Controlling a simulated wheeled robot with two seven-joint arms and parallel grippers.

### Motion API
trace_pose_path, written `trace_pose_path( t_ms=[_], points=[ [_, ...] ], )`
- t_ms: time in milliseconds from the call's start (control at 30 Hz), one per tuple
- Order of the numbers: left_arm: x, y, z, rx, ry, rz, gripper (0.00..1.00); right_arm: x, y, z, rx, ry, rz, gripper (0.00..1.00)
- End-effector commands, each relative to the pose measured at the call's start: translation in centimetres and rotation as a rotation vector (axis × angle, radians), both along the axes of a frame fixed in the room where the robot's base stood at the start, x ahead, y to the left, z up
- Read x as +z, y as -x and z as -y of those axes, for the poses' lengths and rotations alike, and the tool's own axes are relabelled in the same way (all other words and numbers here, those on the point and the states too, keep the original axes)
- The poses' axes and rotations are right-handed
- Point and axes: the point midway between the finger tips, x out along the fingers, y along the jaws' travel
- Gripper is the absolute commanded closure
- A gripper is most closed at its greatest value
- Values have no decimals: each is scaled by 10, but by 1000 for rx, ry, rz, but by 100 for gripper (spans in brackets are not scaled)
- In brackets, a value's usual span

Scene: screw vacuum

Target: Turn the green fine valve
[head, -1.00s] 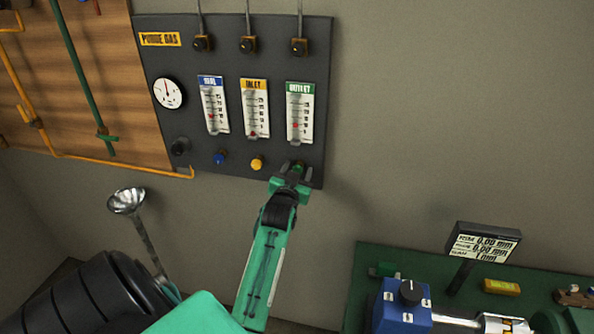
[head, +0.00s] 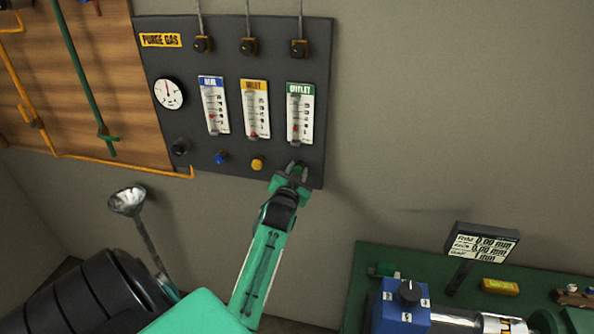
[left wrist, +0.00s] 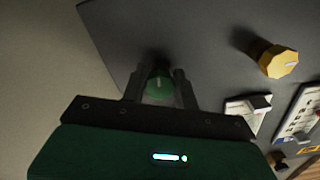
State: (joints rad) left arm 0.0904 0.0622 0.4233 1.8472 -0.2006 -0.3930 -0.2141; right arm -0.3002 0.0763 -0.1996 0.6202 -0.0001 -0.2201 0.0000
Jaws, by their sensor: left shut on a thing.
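The green fine valve (left wrist: 159,88) is a small green knob with a pale mark, on the dark purge gas panel (head: 240,108) under the outlet flowmeter (head: 299,113). In the head view my gripper mostly hides the knob. My left gripper (head: 294,171) reaches up to the panel's lower right corner and is shut on the green knob. In the left wrist view the fingers (left wrist: 163,75) stand on either side of the knob. My right gripper is not in view.
A yellow knob (head: 257,163) and a blue knob (head: 220,158) sit left of the green one, below their flowmeters. A gauge (head: 168,93) is at the panel's left. A green bench (head: 350,300) with a blue device and a display (head: 483,243) stands lower right.

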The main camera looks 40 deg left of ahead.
Motion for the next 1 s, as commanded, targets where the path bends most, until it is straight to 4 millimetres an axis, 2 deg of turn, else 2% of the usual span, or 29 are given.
trace_pose_path(
  t_ms=[600,1000],
  points=[
    [3,0,-1,-1,-493,-270,93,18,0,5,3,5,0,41],
    [2,0,-1,0,-673,-370,93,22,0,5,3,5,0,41]
  ],
)
